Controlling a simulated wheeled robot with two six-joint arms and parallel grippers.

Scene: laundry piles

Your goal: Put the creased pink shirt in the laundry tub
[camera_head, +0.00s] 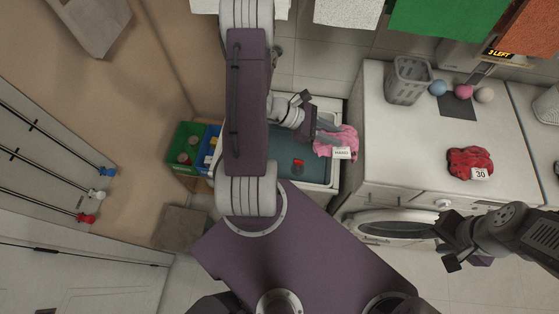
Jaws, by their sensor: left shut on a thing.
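The pink shirt (348,135) is a crumpled pink cloth with a white tag whose small print I cannot read reliably. My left gripper (322,134) is shut on its left side. The shirt shows over the right rim of the laundry tub (334,178), beside the white counter; whether it touches the rim I cannot tell. The tub has a white rim and a teal inside, with a small red and dark thing (298,165) in it. My own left arm hides the tub's left part. My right gripper (447,246) is open and empty, low at the right, in front of the counter.
A red cloth (468,160) tagged 30, a grey basket (408,80), several balls and a dark square (457,106) are on the counter. A round washer door (390,226) is below it. Green (181,150) and blue bins stand left of the tub. Cloths hang above.

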